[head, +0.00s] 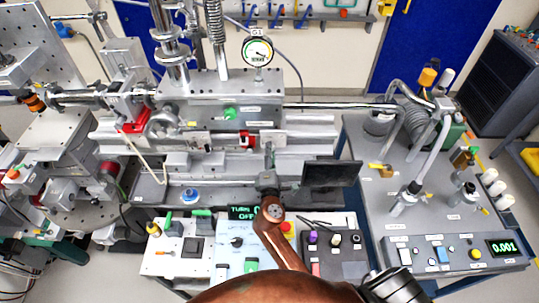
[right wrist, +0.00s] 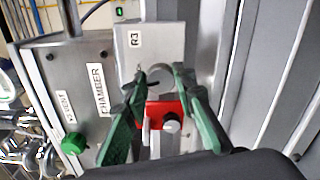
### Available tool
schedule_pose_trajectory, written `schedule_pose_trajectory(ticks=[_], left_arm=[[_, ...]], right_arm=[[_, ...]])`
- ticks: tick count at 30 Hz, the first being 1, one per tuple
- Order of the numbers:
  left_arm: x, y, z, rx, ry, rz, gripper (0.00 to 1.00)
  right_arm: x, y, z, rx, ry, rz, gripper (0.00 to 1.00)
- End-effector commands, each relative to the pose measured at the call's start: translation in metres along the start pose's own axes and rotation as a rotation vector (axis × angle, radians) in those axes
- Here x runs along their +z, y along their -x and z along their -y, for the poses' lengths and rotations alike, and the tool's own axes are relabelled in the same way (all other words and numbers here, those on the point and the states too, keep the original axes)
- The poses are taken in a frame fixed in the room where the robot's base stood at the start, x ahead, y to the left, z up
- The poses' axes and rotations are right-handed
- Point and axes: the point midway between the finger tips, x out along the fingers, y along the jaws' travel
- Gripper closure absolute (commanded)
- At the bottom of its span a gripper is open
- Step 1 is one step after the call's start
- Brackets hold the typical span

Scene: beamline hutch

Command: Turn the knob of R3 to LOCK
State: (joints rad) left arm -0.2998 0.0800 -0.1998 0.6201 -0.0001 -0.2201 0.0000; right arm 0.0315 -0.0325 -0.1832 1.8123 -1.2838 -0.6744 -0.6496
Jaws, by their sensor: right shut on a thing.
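The R3 block (right wrist: 150,40) is a pale metal plate with a small R3 label in the right wrist view. Its grey round knob (right wrist: 159,76) sits between my right gripper's (right wrist: 161,80) dark green fingertips, which are shut on its sides. The fingers partly hide the knob, and I cannot read any position marks around it. A red piece (right wrist: 163,113) with a small metal knob lies just beside it, between the fingers. In the head view my right gripper (head: 269,155) reaches up to the bench rail, right of a red part (head: 247,140). My left gripper is not in view.
The chamber box (right wrist: 75,85) with a green knob (right wrist: 73,144) stands left of R3 in the wrist view. A dark screen (head: 331,173) stands close right of my gripper in the head view. Control panels (head: 185,245) lie in front.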

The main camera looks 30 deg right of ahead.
Motion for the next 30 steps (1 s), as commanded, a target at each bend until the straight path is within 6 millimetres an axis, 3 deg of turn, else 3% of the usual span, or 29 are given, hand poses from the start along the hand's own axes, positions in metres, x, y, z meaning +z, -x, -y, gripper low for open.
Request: schedule_pose_trajectory(ticks=[13, 30], left_arm=[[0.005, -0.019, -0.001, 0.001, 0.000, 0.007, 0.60], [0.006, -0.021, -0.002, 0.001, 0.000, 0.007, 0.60]], right_arm=[[-0.001, 0.000, 0.003, -0.003, -0.231, -0.001, 1.00], [-0.001, 0.000, 0.002, -0.003, -0.265, -0.001, 1.00]])
